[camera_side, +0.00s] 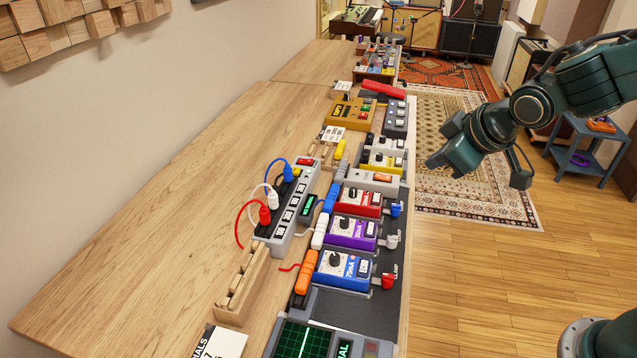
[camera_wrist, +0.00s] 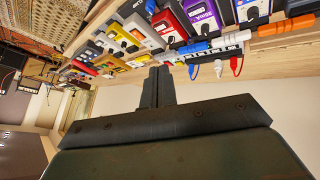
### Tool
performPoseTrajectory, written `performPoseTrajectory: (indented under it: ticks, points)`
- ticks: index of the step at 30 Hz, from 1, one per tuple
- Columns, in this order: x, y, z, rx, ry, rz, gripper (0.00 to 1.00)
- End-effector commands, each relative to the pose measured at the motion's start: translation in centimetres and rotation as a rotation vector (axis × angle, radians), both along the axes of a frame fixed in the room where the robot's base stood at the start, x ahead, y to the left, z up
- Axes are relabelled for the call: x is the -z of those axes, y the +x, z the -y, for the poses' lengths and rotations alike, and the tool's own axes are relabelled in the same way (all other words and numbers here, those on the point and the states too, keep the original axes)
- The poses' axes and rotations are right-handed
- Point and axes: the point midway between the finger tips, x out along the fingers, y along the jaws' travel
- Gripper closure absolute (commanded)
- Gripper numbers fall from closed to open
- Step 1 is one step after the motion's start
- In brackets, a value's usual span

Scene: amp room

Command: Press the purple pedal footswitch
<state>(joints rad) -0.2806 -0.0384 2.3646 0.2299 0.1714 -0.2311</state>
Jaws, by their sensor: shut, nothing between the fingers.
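The purple pedal (camera_side: 345,240) sits in the row on the dark board, between the red pedal (camera_side: 352,206) and the blue pedal (camera_side: 335,278). My gripper (camera_side: 433,163) is in the air to the right of the board, above the floor side and apart from every pedal. In the wrist view the shut fingers (camera_wrist: 160,78) point toward the pedal row, with nothing between them. The purple pedal (camera_wrist: 203,17) shows there at the top, right of the fingertips, partly cut off.
Small blue, white and red plugs (camera_side: 388,281) stick out at the pedals' right ends. A power strip (camera_side: 289,215) with cables stands left of the row. A green-screened scope (camera_side: 302,340) is at the front. The space above the pedals looks clear.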

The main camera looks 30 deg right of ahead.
Motion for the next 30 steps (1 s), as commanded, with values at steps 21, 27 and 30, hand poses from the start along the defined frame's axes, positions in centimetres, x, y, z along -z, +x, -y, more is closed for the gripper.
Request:
performPoseTrajectory:
  ticks: [21,27,30]
  points:
    - [7.4,6.7,-5.7,-0.239,-0.201,0.104,1.00]
    - [7.8,6.9,-6.0,-0.252,-0.213,0.111,1.00]
    - [7.8,6.9,-6.0,-0.252,-0.212,0.112,1.00]
